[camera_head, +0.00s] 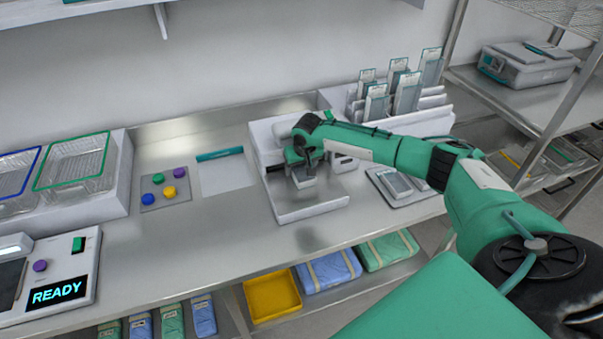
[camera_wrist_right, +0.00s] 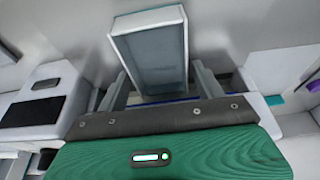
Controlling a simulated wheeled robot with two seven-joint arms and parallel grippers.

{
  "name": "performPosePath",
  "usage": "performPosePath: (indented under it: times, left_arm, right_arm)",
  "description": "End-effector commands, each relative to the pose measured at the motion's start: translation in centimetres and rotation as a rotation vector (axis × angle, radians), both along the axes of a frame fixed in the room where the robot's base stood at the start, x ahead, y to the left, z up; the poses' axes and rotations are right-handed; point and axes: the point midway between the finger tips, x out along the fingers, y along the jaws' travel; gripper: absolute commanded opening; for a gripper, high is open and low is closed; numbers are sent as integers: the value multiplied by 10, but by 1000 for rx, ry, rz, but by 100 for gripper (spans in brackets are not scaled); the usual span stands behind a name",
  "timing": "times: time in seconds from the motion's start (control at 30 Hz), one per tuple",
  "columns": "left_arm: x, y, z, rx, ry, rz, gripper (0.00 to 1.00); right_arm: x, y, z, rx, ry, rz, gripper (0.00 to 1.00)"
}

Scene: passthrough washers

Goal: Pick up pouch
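My right gripper (camera_head: 303,166) points down over the white bench device (camera_head: 312,206). A small grey, pale-edged piece, which looks like a pouch (camera_head: 303,180), shows just under its fingers. In the right wrist view, the pouch (camera_wrist_right: 150,58) is a grey-teal panel with a white rim, standing between the two fingers of the right gripper (camera_wrist_right: 164,82). The fingers are wide apart, one on each side of it, with a narrow gap at the right finger. Its lower end is hidden behind the gripper body. My left gripper is out of view.
Several pouches (camera_head: 407,93) stand in a white rack behind my right arm. A tray (camera_head: 402,187) lies right of the device. Wire baskets (camera_head: 77,163), coloured buttons (camera_head: 165,191) and a READY panel (camera_head: 58,293) are at left. The bench front is clear.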

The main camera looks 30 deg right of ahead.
Motion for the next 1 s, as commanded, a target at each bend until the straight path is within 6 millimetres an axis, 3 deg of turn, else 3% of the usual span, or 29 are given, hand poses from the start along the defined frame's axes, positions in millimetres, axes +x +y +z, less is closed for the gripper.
performPosePath:
  times: [0.03,0.13,0.2,0.67,1.0]
  left_arm:
    - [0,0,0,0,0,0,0]
    - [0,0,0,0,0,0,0]
    - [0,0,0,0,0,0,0]
    - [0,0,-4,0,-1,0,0]
    - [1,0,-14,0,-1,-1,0]
  right_arm:
    - [0,0,0,0,0,0,58]
    - [0,0,0,0,0,0,39]
    - [0,0,0,0,0,0,31]
    - [-6,1,5,0,-1,1,31]
    - [-35,8,25,-1,-1,2,31]
